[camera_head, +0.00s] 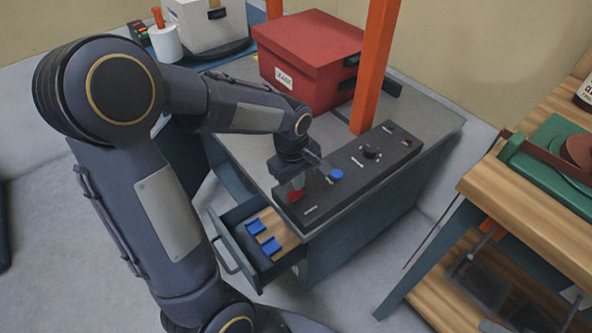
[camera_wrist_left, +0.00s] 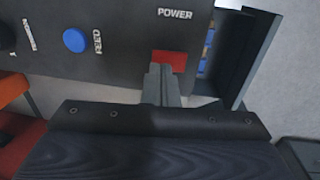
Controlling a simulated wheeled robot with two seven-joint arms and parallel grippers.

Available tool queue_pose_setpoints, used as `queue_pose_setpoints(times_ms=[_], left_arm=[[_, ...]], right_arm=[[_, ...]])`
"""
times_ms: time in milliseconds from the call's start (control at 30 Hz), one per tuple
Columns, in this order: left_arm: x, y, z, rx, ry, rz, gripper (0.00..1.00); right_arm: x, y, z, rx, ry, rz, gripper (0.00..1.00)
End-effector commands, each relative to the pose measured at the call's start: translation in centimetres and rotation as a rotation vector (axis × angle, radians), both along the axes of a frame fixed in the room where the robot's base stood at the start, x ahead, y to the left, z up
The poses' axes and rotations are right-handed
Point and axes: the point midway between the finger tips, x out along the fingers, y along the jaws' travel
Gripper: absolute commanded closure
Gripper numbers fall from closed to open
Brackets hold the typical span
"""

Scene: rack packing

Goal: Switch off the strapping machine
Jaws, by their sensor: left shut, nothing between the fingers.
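The strapping machine's black control panel (camera_head: 345,178) lies along the front of the grey machine top. At its left end is a red power switch (camera_head: 296,196), which also shows in the left wrist view (camera_wrist_left: 170,60) beside the label POWER. A blue button (camera_head: 336,174) sits to its right and also shows in the left wrist view (camera_wrist_left: 75,40). My left gripper (camera_head: 297,182) is shut and empty, its fingertips (camera_wrist_left: 160,72) at the red switch and overlapping its edge. I cannot tell whether they touch it. My right gripper is not in view.
An open drawer (camera_head: 228,240) with blue items juts out below the panel. A red box (camera_head: 309,60) stands on the machine top behind an orange post (camera_head: 376,70). A wooden bench (camera_head: 535,200) stands at the right.

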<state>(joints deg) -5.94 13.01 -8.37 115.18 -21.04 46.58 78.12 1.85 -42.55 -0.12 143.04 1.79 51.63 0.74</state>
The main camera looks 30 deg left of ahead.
Motion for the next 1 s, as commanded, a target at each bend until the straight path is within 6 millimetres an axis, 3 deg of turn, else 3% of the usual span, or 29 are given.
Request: queue_pose_setpoints(times_ms=[100,500,600,1000], left_arm=[[0.1,0.0,-1.1,0.0,0.001,0.0,1.0],[0.2,-0.1,-1.4,0.0,0.0,0.0,1.0],[0.4,-0.2,-2.3,0.0,0.003,-0.002,1.0],[-0.2,0.0,-2.0,0.0,0.006,0.0,1.0]], right_arm=[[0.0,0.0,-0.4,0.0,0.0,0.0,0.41],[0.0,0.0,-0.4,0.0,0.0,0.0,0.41],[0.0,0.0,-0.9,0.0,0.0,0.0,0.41],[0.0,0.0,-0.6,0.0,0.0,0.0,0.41]])
